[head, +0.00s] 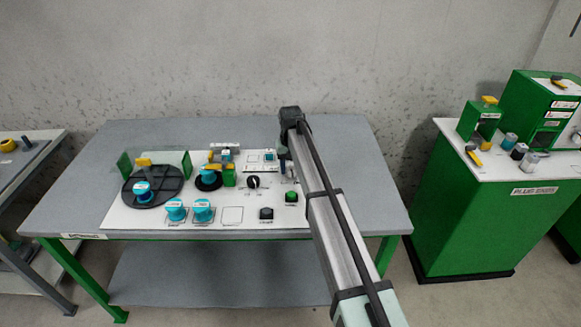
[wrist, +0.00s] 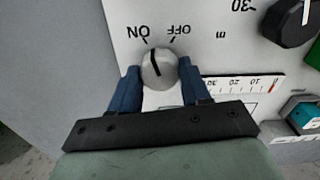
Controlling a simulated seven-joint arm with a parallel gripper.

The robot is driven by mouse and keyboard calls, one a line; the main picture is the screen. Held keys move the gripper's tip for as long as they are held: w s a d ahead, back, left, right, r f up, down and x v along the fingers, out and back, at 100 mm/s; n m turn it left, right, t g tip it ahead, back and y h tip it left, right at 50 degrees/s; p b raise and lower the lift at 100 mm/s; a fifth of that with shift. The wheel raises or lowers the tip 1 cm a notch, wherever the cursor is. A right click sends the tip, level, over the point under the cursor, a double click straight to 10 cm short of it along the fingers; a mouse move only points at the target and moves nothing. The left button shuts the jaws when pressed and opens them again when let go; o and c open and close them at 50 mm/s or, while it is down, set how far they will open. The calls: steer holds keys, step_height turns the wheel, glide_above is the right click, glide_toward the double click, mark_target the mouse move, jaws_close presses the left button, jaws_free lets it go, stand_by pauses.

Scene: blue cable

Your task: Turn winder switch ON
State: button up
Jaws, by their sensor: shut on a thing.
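The winder switch is a round grey knob (wrist: 158,68) with a black pointer line, on the white panel. In the wrist view the ON label (wrist: 138,32) and the OFF label (wrist: 180,30) appear upside down beyond it. The pointer line leans toward the ON mark. My gripper (wrist: 157,76) has its two blue fingers on either side of the knob and is shut on it. In the head view my gripper (head: 284,166) is at the panel's right end, and the arm hides the knob.
The white panel (head: 130,217) on the grey table (head: 85,185) carries a black reel disc (head: 152,187), blue spools (head: 203,210), a black dial (head: 253,181) and a green button (head: 291,197). A green cabinet (head: 470,220) stands at the right. The table's back is clear.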

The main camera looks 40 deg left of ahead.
mark_target(290, 168)
steer(key=shift+n, duration=1.2)
steer(key=o, duration=1.1)
steer(key=shift+c, duration=0.2)
steer(key=shift+r, duration=0.1)
step_height(290, 168, up, 14)
steer(key=shift+f, duration=0.2)
